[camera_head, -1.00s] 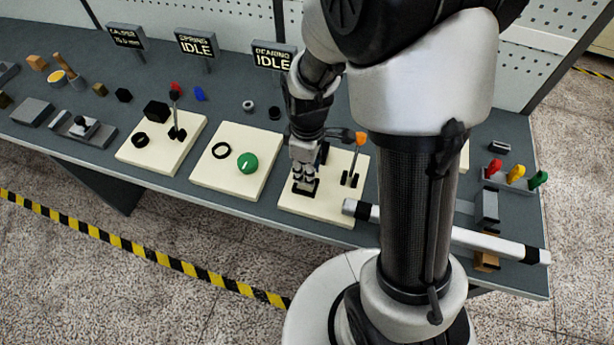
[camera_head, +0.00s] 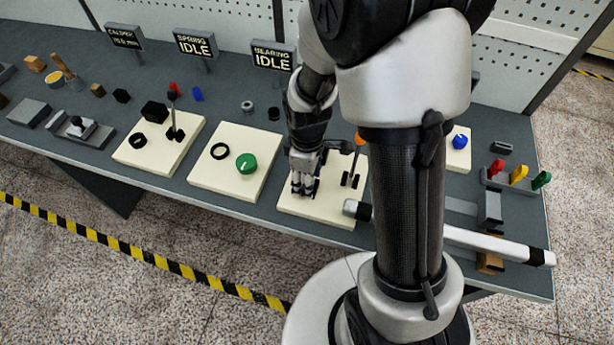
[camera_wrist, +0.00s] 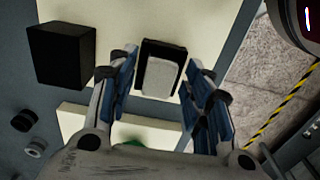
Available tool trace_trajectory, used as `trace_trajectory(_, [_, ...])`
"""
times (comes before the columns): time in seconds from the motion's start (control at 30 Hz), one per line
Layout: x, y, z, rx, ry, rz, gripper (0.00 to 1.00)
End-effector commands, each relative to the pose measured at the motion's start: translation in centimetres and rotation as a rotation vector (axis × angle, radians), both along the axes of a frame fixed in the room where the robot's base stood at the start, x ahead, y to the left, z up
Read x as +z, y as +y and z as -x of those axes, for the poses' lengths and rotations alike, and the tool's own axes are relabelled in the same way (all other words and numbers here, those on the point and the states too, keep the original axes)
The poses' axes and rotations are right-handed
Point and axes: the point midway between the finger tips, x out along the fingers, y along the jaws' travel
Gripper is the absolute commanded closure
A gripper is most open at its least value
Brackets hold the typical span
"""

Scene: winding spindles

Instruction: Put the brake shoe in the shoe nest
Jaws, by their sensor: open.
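My gripper (camera_head: 303,188) is low over the third cream plate (camera_head: 322,210) from the left. In the wrist view my gripper (camera_wrist: 160,78) is open, with one blue-padded finger on each side of a pale grey block (camera_wrist: 160,77). The block, which looks like the brake shoe, sits inside a black frame (camera_wrist: 163,46), apparently the shoe nest on that plate. Gaps show between the block and both fingers. Whether the block is fully seated cannot be told. In the head view my gripper mostly hides the block and frame.
A black block (camera_wrist: 60,55) stands beside the frame in the wrist view. An orange-topped lever (camera_head: 352,170) is on the same plate, close right of my gripper. The neighbouring plate holds a green knob (camera_head: 246,163). A white bar (camera_head: 490,245) lies along the front right.

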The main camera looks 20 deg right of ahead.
Motion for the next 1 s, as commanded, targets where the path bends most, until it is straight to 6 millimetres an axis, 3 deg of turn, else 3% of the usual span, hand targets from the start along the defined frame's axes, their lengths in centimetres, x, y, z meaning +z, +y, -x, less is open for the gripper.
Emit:
trace_trajectory(0.23, [0.1,0.0,0.0,0.000,0.000,0.000,0.54])
trace_trajectory(0.37, [1.1,0.0,-0.1,0.000,-0.001,0.000,0.54])
trace_trajectory(0.8, [10.1,0.0,-0.1,0.000,-0.005,0.000,0.54])
trace_trajectory(1.0, [12.1,0.0,0.0,-0.001,-0.003,0.000,0.54])
